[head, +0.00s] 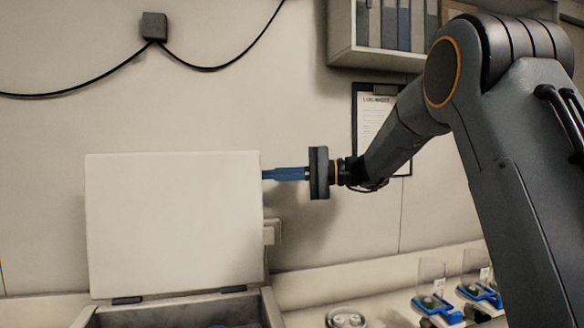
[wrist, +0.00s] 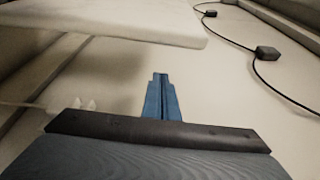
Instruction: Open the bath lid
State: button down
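The bath lid (head: 175,222) is a pale flat panel standing raised, about upright, on dark hinges at the rim of the bath (head: 272,308). The bath is cut off by the bottom edge of the head view, with something blue just visible inside. The lid also shows at the upper left of the wrist view (wrist: 120,22). My gripper (head: 265,174) has blue fingers pointing left at the lid's right edge; I cannot tell whether they touch it. In the wrist view the fingers (wrist: 160,78) lie together with nothing between them.
Blue-based stands with clear plates (head: 437,304) and a round metallic item (head: 345,318) sit on the counter at right. A shelf of binders (head: 390,25) and a clipboard (head: 375,110) are on the wall behind my arm. A cable box (head: 154,27) hangs above the lid.

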jog(key=s, duration=0.1)
jog(key=s+p, duration=0.2)
jog(key=shift+s+d+r, duration=0.1)
jog(key=shift+s+r, duration=0.15)
jog(key=shift+s, duration=0.15)
